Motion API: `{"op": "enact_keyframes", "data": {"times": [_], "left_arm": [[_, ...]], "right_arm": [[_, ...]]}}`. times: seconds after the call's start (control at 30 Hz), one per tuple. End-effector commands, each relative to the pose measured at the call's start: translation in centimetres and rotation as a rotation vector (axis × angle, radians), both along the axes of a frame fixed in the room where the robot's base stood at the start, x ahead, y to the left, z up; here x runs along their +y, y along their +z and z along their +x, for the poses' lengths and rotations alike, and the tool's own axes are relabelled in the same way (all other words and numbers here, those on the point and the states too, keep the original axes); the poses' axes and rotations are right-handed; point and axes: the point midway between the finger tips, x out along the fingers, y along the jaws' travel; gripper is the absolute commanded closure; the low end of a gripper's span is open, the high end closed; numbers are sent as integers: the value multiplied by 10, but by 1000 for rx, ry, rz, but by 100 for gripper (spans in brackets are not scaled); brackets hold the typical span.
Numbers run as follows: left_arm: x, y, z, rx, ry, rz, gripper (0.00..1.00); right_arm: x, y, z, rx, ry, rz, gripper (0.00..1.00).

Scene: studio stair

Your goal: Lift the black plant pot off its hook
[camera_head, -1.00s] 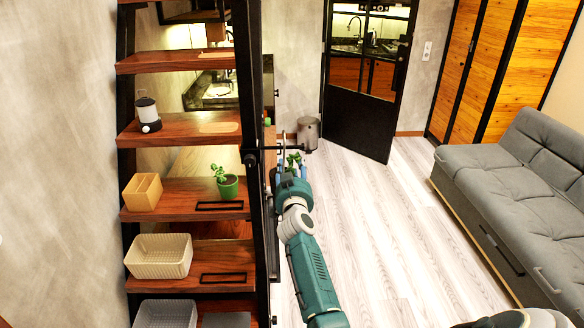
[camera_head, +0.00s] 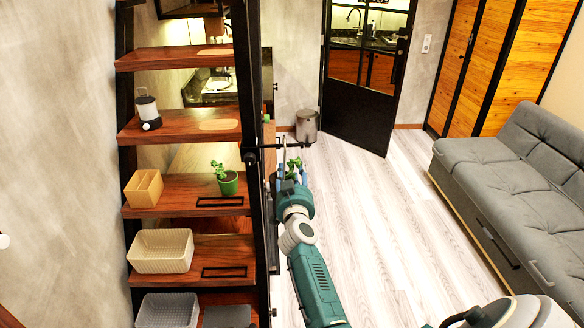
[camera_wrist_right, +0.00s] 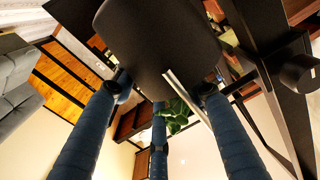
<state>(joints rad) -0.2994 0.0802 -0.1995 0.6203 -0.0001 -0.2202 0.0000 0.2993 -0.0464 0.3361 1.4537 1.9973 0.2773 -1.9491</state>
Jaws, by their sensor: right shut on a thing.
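The black plant pot (camera_wrist_right: 158,40) fills the top middle of the right wrist view, with green leaves (camera_wrist_right: 174,117) beyond it. My right gripper (camera_wrist_right: 163,88) is shut on it, its blue fingers around the dark wall. In the head view my right gripper (camera_head: 292,177) is beside the stair's black side frame. Leaves (camera_head: 293,166) show between its fingers, and the pot is mostly hidden there. A thin black bar (camera_head: 288,146) sticks out from the frame just behind. Whether the pot still touches its hook I cannot tell. My left gripper is out of view.
The stair treads (camera_head: 180,125) on the left carry a lantern (camera_head: 147,112), a wooden box (camera_head: 143,188), a green pot with a plant (camera_head: 228,182) and a cream basket (camera_head: 161,250). A metal bin (camera_head: 306,126) stands behind. Floor (camera_head: 375,230) is clear up to the grey sofa (camera_head: 500,165).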

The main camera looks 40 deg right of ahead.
Motion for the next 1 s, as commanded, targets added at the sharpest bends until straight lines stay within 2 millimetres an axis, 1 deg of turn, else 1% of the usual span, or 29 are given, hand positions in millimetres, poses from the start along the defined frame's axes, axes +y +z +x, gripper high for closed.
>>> {"op": "enact_keyframes", "data": {"times": [0.03,0.47,1.0], "left_arm": [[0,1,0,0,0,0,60],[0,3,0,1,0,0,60],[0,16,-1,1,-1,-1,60]], "right_arm": [[1,2,-1,-3,0,-1,94],[2,3,-3,-3,0,-2,94],[14,2,-26,-2,1,-1,94]]}}
